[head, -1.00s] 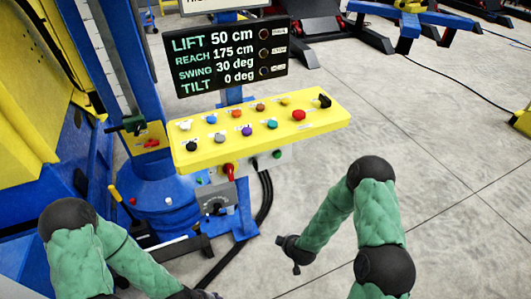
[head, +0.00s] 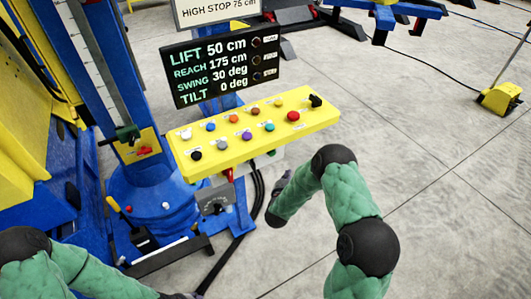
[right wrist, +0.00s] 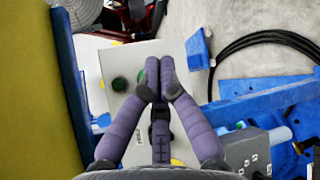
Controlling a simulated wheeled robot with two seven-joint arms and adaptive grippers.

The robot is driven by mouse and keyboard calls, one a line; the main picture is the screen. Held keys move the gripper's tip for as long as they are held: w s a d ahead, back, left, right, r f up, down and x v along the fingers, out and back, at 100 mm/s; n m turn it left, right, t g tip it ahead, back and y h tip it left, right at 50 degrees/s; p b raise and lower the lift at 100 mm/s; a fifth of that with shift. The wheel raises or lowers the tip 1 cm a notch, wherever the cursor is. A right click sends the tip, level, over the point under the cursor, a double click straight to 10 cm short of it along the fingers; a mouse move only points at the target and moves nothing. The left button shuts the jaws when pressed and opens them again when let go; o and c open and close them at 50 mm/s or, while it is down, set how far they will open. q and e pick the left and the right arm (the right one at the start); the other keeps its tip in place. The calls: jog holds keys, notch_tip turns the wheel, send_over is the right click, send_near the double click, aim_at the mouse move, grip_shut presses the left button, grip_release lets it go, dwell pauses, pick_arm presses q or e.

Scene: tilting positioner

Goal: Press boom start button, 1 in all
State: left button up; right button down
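The yellow control panel (head: 225,158) carries two rows of coloured buttons, including a green one (head: 270,127) and a red one (head: 293,116). Their labels are too small to read, so I cannot tell which is boom start. Below it is a pale box, mostly hidden in the head view; the right wrist view shows a pale box face (right wrist: 185,62) with a green button (right wrist: 119,84) left of my fingers. My right gripper (right wrist: 160,66) is shut and empty, its tips in front of that face; contact cannot be told. My left gripper (head: 185,296) barely shows at the bottom edge.
A black display (head: 222,70) stands behind the panel. A grey dial box (head: 214,199) hangs below it, with black cables (head: 254,205) beside it. The blue column base (head: 150,195) is at left. Open concrete floor lies to the right.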

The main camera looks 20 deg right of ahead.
aim_at(273, 153)
jog(key=shift+w+d+r, duration=0.1)
jog(key=shift+r, duration=0.1)
jog(key=shift+w, duration=0.1)
jog(key=w+b, duration=0.2)
jog(key=w, duration=0.6)
jog(key=shift+w+a+b, duration=0.25)
jog(key=shift+a+b, duration=0.05)
jog(key=shift+a, duration=0.1)
jog(key=shift+w, duration=0.1)
dwell(1.3)
jog(key=shift+w, duration=0.35)
